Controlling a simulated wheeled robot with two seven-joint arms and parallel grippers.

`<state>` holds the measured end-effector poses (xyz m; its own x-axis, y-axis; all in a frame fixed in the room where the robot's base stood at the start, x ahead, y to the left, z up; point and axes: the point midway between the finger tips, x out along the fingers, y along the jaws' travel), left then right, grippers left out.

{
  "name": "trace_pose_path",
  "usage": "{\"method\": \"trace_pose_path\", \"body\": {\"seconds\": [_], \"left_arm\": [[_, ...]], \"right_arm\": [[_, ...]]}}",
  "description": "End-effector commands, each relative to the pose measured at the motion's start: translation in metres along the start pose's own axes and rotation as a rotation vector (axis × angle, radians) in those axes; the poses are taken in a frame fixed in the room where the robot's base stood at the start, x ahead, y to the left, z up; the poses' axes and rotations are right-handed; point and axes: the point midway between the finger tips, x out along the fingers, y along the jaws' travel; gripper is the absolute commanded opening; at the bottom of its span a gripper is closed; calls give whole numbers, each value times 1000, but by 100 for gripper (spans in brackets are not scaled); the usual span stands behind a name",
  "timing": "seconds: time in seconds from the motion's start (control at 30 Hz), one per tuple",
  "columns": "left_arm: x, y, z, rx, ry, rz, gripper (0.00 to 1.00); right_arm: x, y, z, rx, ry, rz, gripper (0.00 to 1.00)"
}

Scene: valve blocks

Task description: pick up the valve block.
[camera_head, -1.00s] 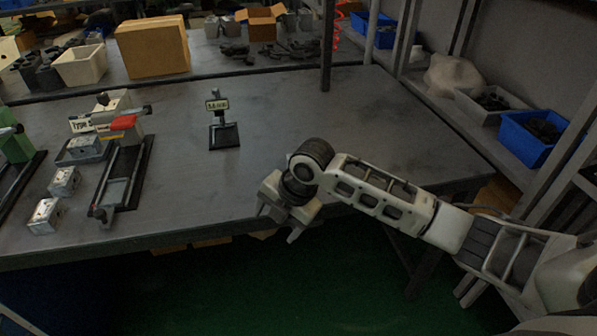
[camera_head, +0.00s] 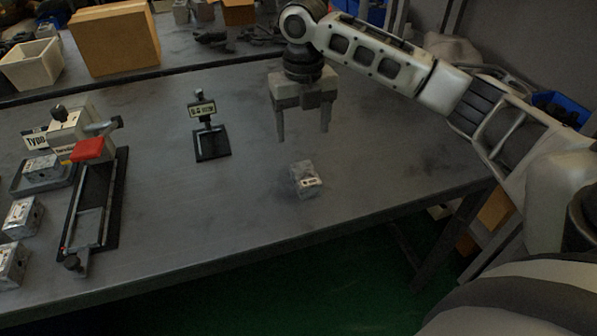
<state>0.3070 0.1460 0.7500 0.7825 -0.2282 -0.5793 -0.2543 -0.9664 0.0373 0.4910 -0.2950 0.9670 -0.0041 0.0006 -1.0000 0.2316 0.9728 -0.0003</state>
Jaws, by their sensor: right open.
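A small silver-grey valve block (camera_head: 306,180) with a pale label sits alone on the dark table, right of the middle. My right gripper (camera_head: 303,134) hangs above the table with its two fingers pointing down. Its fingers are apart and nothing is between them. In the picture the fingertips are just above the block, not touching it. Similar valve blocks stand at the left: one (camera_head: 21,217) near the left edge, one (camera_head: 10,264) nearer the front, and one (camera_head: 42,168) by a fixture. My left gripper is not in view.
A black fixture with a red part (camera_head: 88,150) stands at the left. A cardboard box (camera_head: 115,40) and white bin (camera_head: 32,65) are at the back. The table around the lone block is clear.

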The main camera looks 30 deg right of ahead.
Motion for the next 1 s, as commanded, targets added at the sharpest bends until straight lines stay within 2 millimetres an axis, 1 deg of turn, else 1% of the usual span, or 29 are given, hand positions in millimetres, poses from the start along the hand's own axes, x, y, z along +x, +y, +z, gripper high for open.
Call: {"method": "trace_pose_path", "body": {"seconds": [0.03,0.1,0.2,0.3,0.4,0.57,0.83,0.9,1.0], "left_arm": [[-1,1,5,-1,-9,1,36],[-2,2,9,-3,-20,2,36],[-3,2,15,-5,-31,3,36],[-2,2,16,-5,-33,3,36],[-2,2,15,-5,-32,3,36],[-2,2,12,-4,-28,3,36],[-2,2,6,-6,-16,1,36],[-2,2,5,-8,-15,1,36],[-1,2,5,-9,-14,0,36]], "right_arm": [[14,-1,-1,1,6,-3,71],[29,-1,-1,2,4,-3,71],[50,-1,-1,2,4,-3,71],[66,0,0,3,1,-1,71],[77,0,0,2,0,-1,71],[86,-1,-1,2,0,-2,71],[124,-4,-4,3,0,-1,71],[130,-4,-4,3,-1,-2,71],[134,-4,-4,1,-2,-2,71]]}}
